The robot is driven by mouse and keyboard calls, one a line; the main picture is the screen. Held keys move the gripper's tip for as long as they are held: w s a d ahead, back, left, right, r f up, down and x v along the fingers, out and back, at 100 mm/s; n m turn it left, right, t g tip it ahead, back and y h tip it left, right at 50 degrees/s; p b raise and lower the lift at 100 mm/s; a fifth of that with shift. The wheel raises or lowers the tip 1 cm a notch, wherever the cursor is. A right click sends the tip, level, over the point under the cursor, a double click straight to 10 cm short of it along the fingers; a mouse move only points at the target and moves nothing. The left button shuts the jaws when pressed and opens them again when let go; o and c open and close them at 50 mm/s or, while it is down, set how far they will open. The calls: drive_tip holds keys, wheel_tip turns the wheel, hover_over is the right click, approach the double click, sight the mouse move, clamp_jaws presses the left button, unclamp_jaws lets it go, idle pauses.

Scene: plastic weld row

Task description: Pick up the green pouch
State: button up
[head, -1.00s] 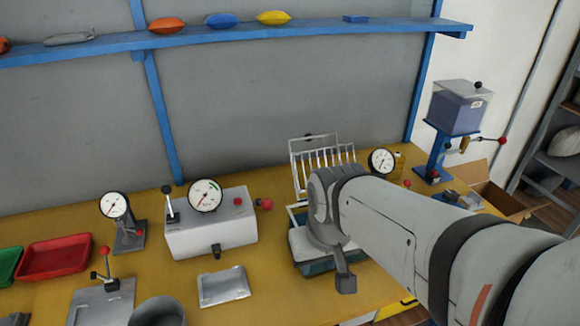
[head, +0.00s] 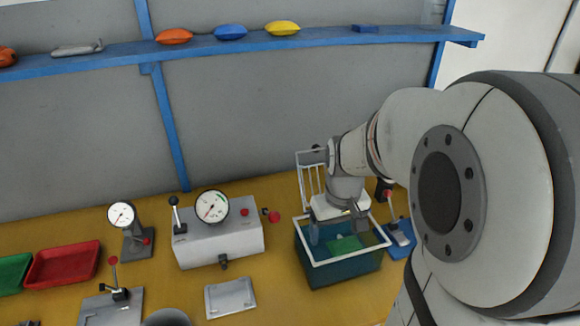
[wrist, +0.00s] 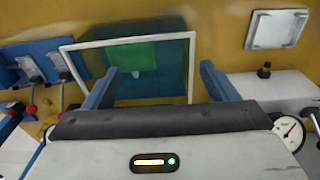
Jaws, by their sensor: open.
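The green pouch (head: 345,244) lies inside a dark teal, see-through tank (head: 345,272) with a white rim. In the wrist view the pouch (wrist: 133,56) shows as a flat green patch with a small pale mark, inside the tank's white frame (wrist: 190,75). My gripper (head: 337,230) points down over the tank, its fingers apart and empty. In the head view it hides the back part of the tank. In the wrist view the pouch is beyond and between the fingertips (wrist: 158,72), nearer the left one. I cannot tell the exact height between them.
A white wire rack (head: 308,180) stands behind the tank. A grey gauge box (head: 218,244) stands to its left, with a metal plate (head: 230,298) in front. A red tray (head: 62,264) lies far left. A blue shelf (head: 330,37) holds other pouches above.

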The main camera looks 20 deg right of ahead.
sight(347, 244)
drive_tip(key=o, duration=0.4)
drive_tip(key=shift+g, duration=0.5)
drive_tip(key=w+d, duration=0.1)
drive_tip(key=w+d+f+p, duration=0.1)
drive_tip(key=d, duration=0.1)
drive_tip(key=w+d+f, duration=0.1)
drive_tip(key=shift+d+f, duration=0.1)
drive_tip(key=shift+d, duration=0.2)
drive_tip(key=shift+w+d+f, duration=0.15)
drive_tip(key=shift+d+f, duration=0.1)
drive_tip(key=shift+d+f+p, duration=0.15)
drive_tip(key=shift+f+p, duration=0.4)
drive_tip(key=shift+f, duration=3.4)
